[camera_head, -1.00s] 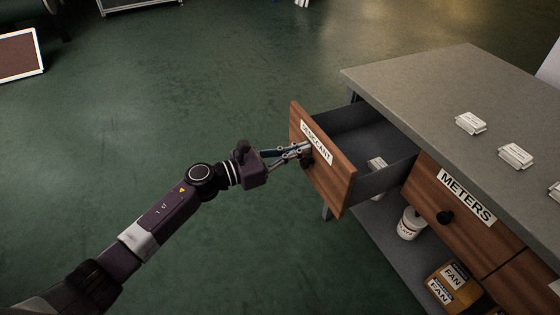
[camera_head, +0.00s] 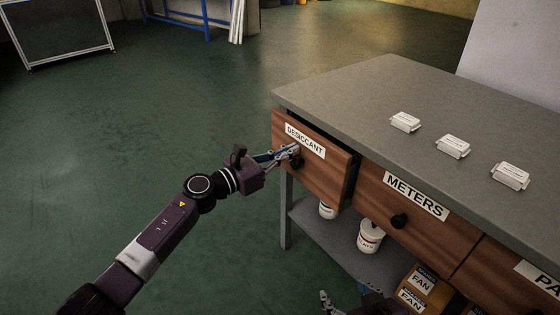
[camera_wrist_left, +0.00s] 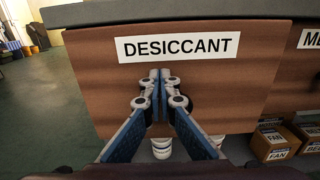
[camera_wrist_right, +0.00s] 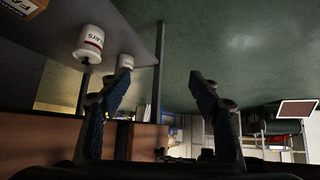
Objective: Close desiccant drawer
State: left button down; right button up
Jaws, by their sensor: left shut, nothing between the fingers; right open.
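The wooden desiccant drawer (camera_head: 318,168) is at the left end of the grey workbench, and its front stands only slightly out from the METERS drawer. Its label and front also fill the left wrist view (camera_wrist_left: 205,80). My left gripper (camera_head: 294,150) is shut and empty, its fingertips at the drawer front beside the dark knob (camera_head: 297,163), apparently touching the front. In the left wrist view the fingers mostly hide the knob. My right gripper (camera_wrist_right: 158,95) is open and empty, low by the bench; part of it shows at the head view's bottom edge (camera_head: 328,301).
The METERS drawer (camera_head: 390,208) is shut beside it. Several white packets, one of them here (camera_head: 405,121), lie on the bench top (camera_head: 350,90). White tubs (camera_head: 370,238) and FAN boxes (camera_head: 418,287) stand on the lower shelf. The floor left of the bench is clear.

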aim_at(304, 142)
pick_arm(q)
jog(key=b+x, duration=0.2)
jog(key=x, duration=0.3)
jog(key=shift+r, duration=0.2)
pick_arm(e)
jog(key=w+a+r+t+y, duration=0.2)
jog(key=w+r+t, duration=0.5)
jog(key=r, duration=0.6)
jog(key=shift+w+a+r+t, duration=0.3)
jog(key=shift+w+a+t, duration=0.1)
jog(key=shift+w+a, duration=0.15)
pick_arm(q)
jog(key=shift+w, duration=0.1)
pick_arm(e)
jog(key=shift+s, duration=0.1)
